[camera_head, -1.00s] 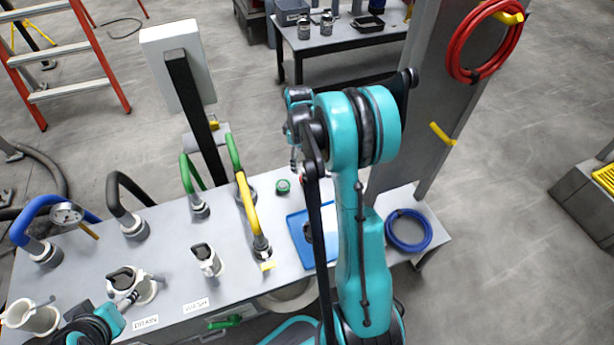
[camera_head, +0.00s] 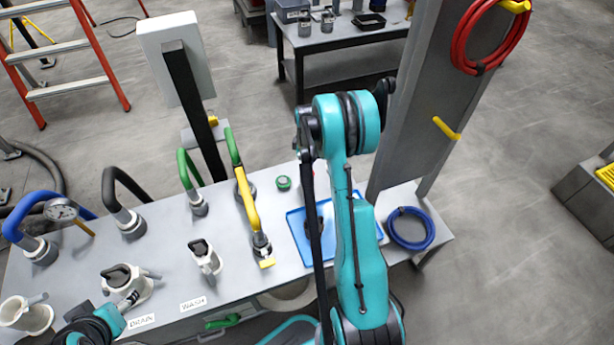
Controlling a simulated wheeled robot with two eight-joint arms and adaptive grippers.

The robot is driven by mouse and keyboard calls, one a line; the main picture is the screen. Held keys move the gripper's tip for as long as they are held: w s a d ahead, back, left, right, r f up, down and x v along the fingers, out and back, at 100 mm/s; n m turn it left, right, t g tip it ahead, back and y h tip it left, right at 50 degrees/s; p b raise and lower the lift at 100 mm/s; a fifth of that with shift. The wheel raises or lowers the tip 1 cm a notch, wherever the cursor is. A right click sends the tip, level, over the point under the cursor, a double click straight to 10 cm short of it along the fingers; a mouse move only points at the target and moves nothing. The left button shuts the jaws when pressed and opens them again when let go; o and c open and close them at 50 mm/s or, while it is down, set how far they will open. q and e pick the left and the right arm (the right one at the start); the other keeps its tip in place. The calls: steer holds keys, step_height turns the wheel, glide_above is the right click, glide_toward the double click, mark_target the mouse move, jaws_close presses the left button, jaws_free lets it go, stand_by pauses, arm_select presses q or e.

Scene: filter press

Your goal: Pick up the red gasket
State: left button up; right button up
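I cannot make out a red gasket in this view. A blue tray (camera_head: 297,233) lies on the grey bench, and my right arm covers much of it. Something dark on the tray shows only in part beside the arm; I cannot tell what it is. My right arm rises over the tray, and its gripper is hidden behind the arm links. My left gripper (camera_head: 127,303) is at the lower left, close to a white lidded fitting (camera_head: 138,289). Its fingers are too small to tell open from shut or whether they touch the fitting.
The bench (camera_head: 165,265) carries hose fittings with blue, black, green and yellow handles on the left. A coiled blue hose (camera_head: 431,230) lies at its right end. A red hose (camera_head: 468,62) hangs on a grey post (camera_head: 430,100).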

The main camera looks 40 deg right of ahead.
steer(key=shift+f+b, duration=0.15)
steer(key=shift+b, duration=0.15)
stand_by(0.5)
steer(key=c, duration=0.8)
